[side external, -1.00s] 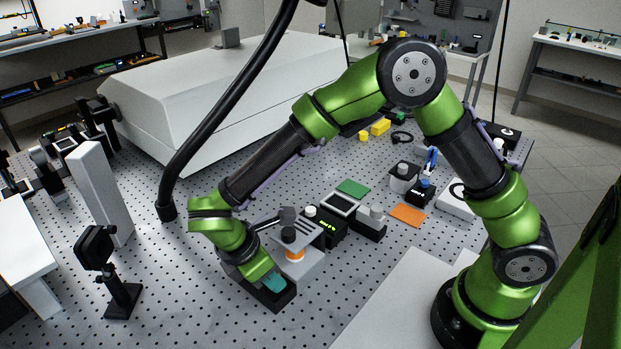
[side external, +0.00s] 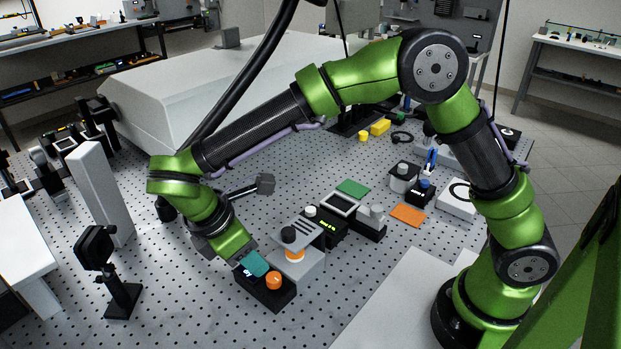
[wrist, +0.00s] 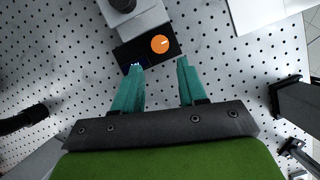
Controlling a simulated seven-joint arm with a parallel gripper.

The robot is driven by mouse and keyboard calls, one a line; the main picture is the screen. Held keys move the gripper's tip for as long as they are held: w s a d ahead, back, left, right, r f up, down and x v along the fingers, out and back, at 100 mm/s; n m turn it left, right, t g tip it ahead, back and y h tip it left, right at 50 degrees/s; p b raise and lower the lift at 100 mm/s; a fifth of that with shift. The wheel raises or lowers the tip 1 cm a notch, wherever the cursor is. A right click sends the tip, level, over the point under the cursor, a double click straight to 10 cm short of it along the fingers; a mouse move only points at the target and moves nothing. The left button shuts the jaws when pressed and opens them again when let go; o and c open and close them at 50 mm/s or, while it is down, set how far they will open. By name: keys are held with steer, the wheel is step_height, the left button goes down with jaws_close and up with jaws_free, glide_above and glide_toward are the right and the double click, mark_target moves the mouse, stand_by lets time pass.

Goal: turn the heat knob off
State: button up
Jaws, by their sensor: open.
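An orange round knob (side external: 274,281) sits on top of a low black box (side external: 272,299). In the wrist view the orange knob (wrist: 160,44) shows a short pale mark on its face, pointing to the right. The black box (wrist: 174,54) lies just beyond my fingertips there. My gripper (side external: 256,263) is at the left of the knob in the side view, low over the box. In the wrist view my gripper (wrist: 159,64) has two teal fingers spread apart with nothing between them, the knob just ahead of the gap. A small lit readout on the box is partly covered by a finger.
A black post mount (side external: 120,290) stands at left. Perforated table in front of the box is free.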

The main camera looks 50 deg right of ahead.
steer(key=v, duration=0.8)
steer(key=shift+a+r, duration=0.15)
steer(key=shift+r, duration=0.15)
steer(key=s+d+r+m+t+y, duration=0.1)
steer(key=s+d+m+t+y, duration=0.1)
steer(key=s+d+m, duration=0.2)
steer(key=s+d+r+m+t+y, duration=0.2)
steer(key=s+d+m+t, duration=0.1)
steer(key=d+m, duration=0.5)
steer(key=s+d+r+m+t+y, duration=0.1)
steer(key=s+d+m+t+y, duration=0.1)
steer(key=d+m, duration=0.5)
steer(key=s+d+t, duration=0.1)
steer(key=s+d, duration=0.1)
steer(key=d, duration=0.1)
steer(key=shift+s+d+r, duration=0.2)
steer(key=shift+s, duration=0.1)
